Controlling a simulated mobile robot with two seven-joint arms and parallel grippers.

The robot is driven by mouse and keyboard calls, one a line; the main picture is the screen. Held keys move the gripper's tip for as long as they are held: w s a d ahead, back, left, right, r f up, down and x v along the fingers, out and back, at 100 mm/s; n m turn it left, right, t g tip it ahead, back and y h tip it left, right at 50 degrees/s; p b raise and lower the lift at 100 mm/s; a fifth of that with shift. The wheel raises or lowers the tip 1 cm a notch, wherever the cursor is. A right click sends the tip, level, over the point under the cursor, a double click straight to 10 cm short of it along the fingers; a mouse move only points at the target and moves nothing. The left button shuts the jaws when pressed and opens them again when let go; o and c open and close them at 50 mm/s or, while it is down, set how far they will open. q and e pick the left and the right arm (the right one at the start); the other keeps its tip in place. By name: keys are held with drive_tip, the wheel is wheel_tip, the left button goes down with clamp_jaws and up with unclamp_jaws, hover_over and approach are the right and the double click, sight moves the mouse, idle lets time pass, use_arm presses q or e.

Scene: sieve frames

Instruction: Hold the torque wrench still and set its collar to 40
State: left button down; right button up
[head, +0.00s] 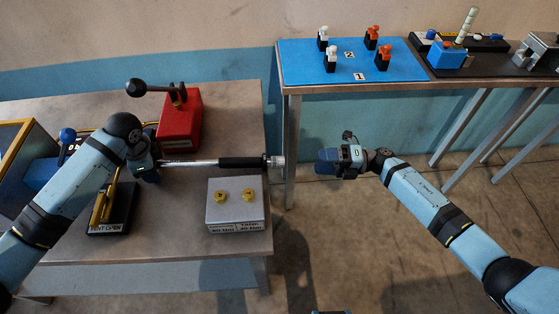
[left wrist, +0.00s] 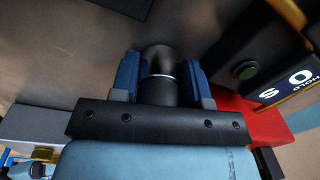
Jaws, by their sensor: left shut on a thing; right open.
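The torque wrench lies level over the table in the head view, with a silver shaft (head: 190,163) and a black grip (head: 240,162). Its silver collar (head: 275,161) is at the right end, past the table's edge. My left gripper (head: 150,170) is shut on the wrench's left end. In the left wrist view, the fingers (left wrist: 160,78) sit on both sides of a dark round part of the wrench (left wrist: 158,90). My right gripper (head: 322,161) is open and empty, right of the collar and apart from it. The collar's scale is too small to read.
A grey box with two yellow knobs (head: 212,212) stands just below the grip. A red block with a black lever (head: 188,118) stands behind the shaft. A black base (head: 110,222) with yellow parts is in front. A blue mat (head: 300,68) lies on the back table. The right gripper's surroundings are clear.

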sight(281, 162)
drive_tip(key=a+m, duration=0.3)
drive_tip(key=a, duration=0.1)
drive_tip(key=a+m, duration=0.3)
drive_tip(key=m, duration=0.1)
drive_tip(key=a+m, duration=0.3)
drive_tip(key=a, duration=0.1)
drive_tip(key=shift+w+a+r+m+t, duration=0.3)
drive_tip(key=shift+t, duration=0.1)
drive_tip(key=c, duration=0.9)
